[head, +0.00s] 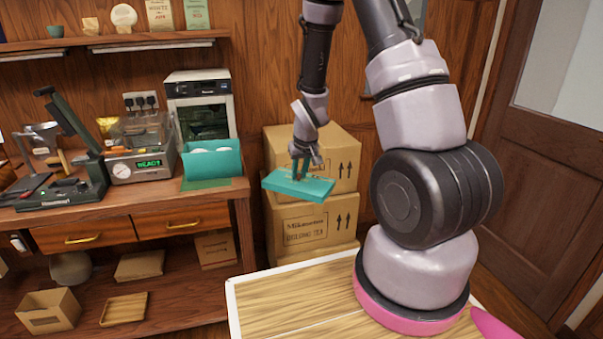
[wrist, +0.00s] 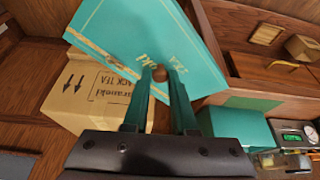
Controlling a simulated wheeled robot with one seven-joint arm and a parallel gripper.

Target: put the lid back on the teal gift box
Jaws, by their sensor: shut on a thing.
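The teal lid (head: 298,187) is a flat rectangular panel hanging in the air right of the bench, in front of stacked cartons. My gripper (head: 302,172) is above it, shut on its small brown knob (wrist: 160,73). In the wrist view the lid (wrist: 120,35) fills the upper middle, with gold print and a gold band, and both fingers reach to the knob. The teal gift box (head: 212,165) stands open on the bench's right end, apart from the lid, with pale round things inside. It also shows in the wrist view (wrist: 238,125), lower right.
A green machine (head: 60,190), a device with a READY display (head: 145,166) and a glass-fronted cabinet (head: 203,120) are left of or behind the box. The cartons (head: 345,155) stand right of the bench (head: 130,218). A pale wooden table (head: 290,300) lies in front.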

